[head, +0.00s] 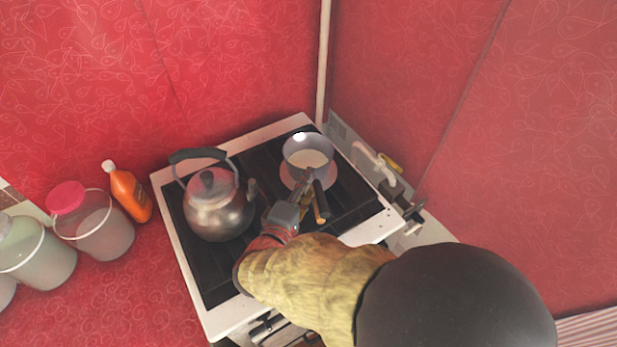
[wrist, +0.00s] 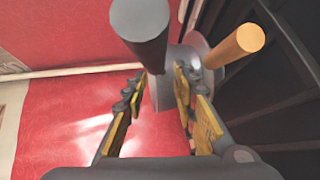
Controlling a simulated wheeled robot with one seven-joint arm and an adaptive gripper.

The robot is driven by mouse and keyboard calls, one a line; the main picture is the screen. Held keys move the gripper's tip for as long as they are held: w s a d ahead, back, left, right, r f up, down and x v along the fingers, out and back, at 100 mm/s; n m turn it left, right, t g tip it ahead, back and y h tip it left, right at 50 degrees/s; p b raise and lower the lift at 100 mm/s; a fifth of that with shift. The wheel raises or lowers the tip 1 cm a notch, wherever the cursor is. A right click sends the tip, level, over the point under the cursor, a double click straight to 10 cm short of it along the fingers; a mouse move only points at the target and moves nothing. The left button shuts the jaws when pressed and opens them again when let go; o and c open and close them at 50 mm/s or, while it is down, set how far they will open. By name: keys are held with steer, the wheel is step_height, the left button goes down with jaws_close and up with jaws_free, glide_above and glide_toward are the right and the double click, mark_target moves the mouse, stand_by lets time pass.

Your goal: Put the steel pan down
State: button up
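The steel pan (head: 308,143) is at the back of the stove in the head view, with a pale inside and a dark handle (head: 320,193) pointing toward me. It appears to sit over a pinkish round piece (head: 289,178); I cannot tell whether they touch. My gripper (head: 306,183) is beside the handle, at the pan's near side. In the wrist view the gripper (wrist: 155,85) has its fingers apart with a gap between the yellow pads. The dark handle (wrist: 140,30) is large in front of them, not visibly clamped. The pan's underside is hidden.
A steel kettle (head: 218,215) stands left of my gripper on the black-topped stove (head: 235,270). A wooden-coloured handle (head: 320,214) lies near the dark one. An orange bottle (head: 130,193) and lidded jars (head: 100,230) stand left. Taps (head: 375,160) are at the right.

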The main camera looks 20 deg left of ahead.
steer(key=s+r+p, duration=0.2)
steer(key=s+p, duration=0.2)
steer(key=s, duration=0.6)
steer(key=shift+s+a, duration=0.25)
